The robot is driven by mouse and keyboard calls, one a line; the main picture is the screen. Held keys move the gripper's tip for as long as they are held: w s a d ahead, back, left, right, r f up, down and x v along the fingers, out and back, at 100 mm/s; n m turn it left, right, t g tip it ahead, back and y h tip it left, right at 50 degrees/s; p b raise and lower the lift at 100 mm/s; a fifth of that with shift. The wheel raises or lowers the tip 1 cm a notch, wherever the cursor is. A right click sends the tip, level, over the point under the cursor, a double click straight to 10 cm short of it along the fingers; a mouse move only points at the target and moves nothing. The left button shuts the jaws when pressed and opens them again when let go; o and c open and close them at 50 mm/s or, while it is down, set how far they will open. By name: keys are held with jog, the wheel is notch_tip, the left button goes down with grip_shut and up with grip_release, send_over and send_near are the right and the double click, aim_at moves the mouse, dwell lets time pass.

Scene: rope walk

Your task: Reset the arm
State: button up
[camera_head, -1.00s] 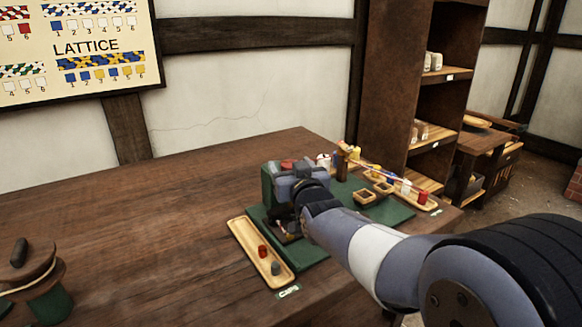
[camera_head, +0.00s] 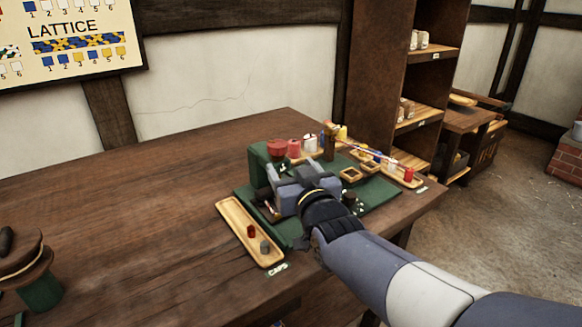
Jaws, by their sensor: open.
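My gripper (camera_head: 300,178) is at the end of my arm, which reaches in from the lower right. It is over the green machine base (camera_head: 378,193) on the wooden table. Its jaws are open, and I see nothing held between them. The gripper and wrist hide part of the green base and what stands on it.
A wooden tray (camera_head: 233,222) with a red and a grey cap lies left of the base, by a CAPS label (camera_head: 278,269). Coloured spools (camera_head: 293,148) and small wooden boxes (camera_head: 350,174) stand behind and right. A hat-shaped wooden item (camera_head: 32,262) is far left. The table's left middle is clear.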

aim_at(282, 149)
jog(key=shift+w, duration=0.1)
jog(key=x, duration=1)
jog(key=shift+w+a+f, duration=0.1)
jog(key=shift+w+a, duration=0.1)
jog(key=shift+w, duration=0.15)
jog(key=v, duration=1.1)
jog(key=x, duration=1)
jog(key=shift+w+a, duration=0.1)
jog(key=shift+w, duration=0.15)
jog(key=shift+w+r+p, duration=0.25)
jog(key=shift+p, duration=0.25)
jog(key=shift+r+n+y+p, duration=0.1)
jog(key=shift+n+y+p, duration=0.25)
jog(key=shift+p, duration=0.5)
jog(key=y+p, duration=0.1)
jog(key=p, duration=0.2)
jog(key=shift+n+g, duration=0.35)
jog(key=shift+g, duration=0.05)
